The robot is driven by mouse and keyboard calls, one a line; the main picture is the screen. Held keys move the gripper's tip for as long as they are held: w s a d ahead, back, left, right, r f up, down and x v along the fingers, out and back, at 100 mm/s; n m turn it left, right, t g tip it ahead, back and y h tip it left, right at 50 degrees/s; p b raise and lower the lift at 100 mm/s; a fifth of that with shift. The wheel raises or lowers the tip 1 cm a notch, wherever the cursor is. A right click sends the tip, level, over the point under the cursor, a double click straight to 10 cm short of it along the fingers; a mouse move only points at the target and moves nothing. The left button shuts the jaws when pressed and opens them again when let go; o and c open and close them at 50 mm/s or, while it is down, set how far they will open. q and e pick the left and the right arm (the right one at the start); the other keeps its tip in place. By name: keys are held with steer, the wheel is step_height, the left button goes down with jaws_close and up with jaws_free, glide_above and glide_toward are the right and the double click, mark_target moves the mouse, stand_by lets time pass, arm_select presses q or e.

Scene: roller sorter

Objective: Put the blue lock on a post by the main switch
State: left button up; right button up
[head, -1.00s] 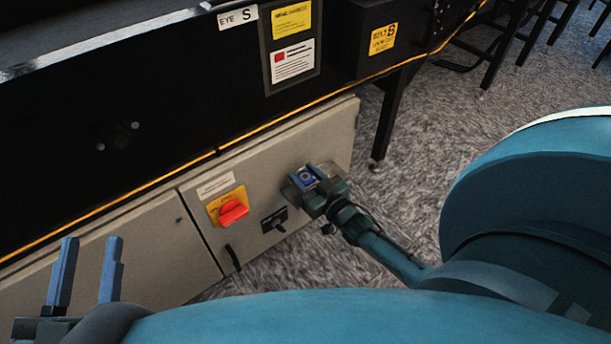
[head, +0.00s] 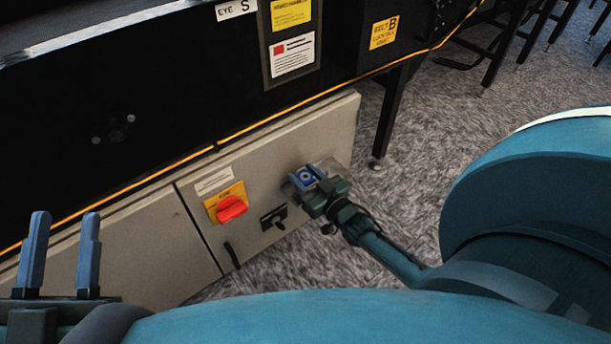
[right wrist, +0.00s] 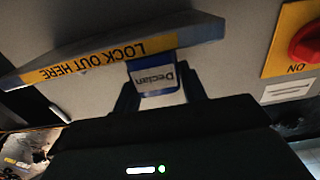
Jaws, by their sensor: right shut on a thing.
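The blue lock (right wrist: 155,78) has a white label reading "Declan". My right gripper (head: 307,179) is shut on it at the cabinet's front; the lock also shows between the fingers in the head view (head: 305,176). In the right wrist view the lock sits against a grey ledge (right wrist: 205,32) with a yellow "LOCK OUT HERE" strip; posts there are not clear, nor whether the lock is on one. The main switch (head: 231,208) is a red knob on a yellow plate, left of the right gripper. My left gripper (head: 63,255) is open and empty at lower left.
A small black switch (head: 273,217) sits between the red knob and my right gripper. A black handle (head: 232,255) is below on the grey cabinet door (head: 205,245). A black machine leg (head: 385,125) stands right of the cabinet.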

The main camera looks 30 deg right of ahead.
arm_select(q)
steer(key=shift+f, duration=0.25)
arm_select(e)
steer(key=shift+f, duration=0.2)
stand_by(0.5)
steer(key=o, duration=1.1)
steer(key=shift+s, duration=0.1)
steer(key=s+p, duration=0.1)
steer(key=s, duration=0.1)
steer(key=s+p, duration=0.1)
steer(key=s, duration=0.1)
steer(key=s+p, duration=0.1)
steer(key=s, duration=0.2)
steer(key=shift+d+r, duration=0.15)
steer(key=shift+d, duration=0.1)
arm_select(q)
steer(key=f+n+y, duration=0.1)
steer(key=s+f+g+y+p, duration=0.1)
steer(key=shift+f+n+g+y, duration=0.3)
steer(key=shift+f+n, duration=0.05)
steer(key=shift+n, duration=0.05)
arm_select(e)
steer(key=s, duration=0.6)
steer(key=shift+d, duration=0.25)
arm_select(q)
steer(key=shift+s, duration=0.1)
